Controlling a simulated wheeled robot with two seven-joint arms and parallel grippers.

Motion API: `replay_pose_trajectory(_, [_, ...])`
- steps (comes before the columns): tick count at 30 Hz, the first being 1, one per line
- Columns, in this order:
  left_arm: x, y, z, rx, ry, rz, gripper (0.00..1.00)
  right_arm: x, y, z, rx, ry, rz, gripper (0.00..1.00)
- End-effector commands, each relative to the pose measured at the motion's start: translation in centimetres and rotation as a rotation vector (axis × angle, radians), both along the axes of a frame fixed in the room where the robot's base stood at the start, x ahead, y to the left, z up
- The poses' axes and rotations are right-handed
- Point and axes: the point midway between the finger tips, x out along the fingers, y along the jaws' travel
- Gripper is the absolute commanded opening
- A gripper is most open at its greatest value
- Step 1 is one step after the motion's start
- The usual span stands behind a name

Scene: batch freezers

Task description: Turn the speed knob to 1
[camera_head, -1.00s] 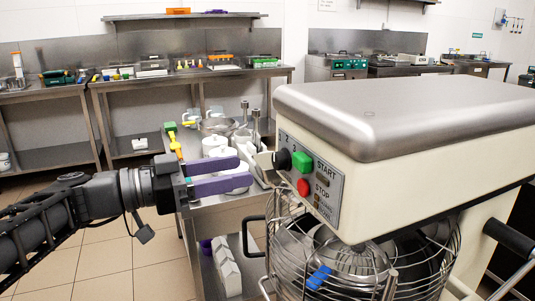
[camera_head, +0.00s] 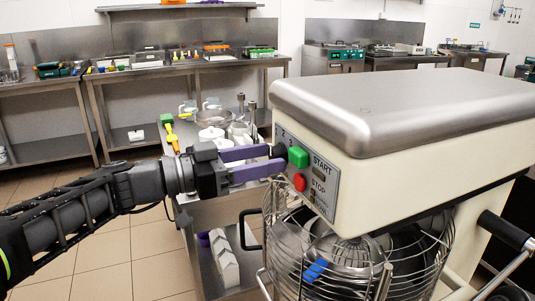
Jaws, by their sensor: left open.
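The mixer (camera_head: 400,105) stands at the right, with a cream body and a grey top. Its control panel (camera_head: 318,188) faces left and carries a green START button (camera_head: 298,157) and a red STOP button (camera_head: 299,182). The black speed knob (camera_head: 280,150) is at the panel's upper left, partly hidden by a purple finger. My left gripper (camera_head: 278,159) is open, its two purple fingers pointing right at the knob, with the tips at the knob and the panel's left edge. I cannot tell if they touch it. The knob's setting is not readable. My right gripper is not in view.
The wire bowl guard (camera_head: 375,262) sits below the panel, with a blue piece (camera_head: 315,270) on it. A steel table (camera_head: 205,212) with white containers (camera_head: 211,138) and a yellow-green tool (camera_head: 171,134) stands behind my left gripper. Tiled floor (camera_head: 105,262) is open at the lower left.

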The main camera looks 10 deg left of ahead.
Motion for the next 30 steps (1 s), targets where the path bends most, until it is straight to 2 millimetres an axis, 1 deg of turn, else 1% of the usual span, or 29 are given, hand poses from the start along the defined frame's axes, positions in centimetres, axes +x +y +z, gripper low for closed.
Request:
replay_pose_trajectory(4, [0.56,-0.84,0.04,0.000,0.000,0.000,0.53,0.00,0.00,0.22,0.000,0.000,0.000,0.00])
replay_pose_trajectory(12, [0.59,-0.92,0.01,0.001,-0.001,0.000,0.52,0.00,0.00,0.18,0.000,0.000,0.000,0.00])
replay_pose_trajectory(30, [0.58,-0.89,0.02,0.001,-0.001,0.000,0.03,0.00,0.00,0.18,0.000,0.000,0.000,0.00])
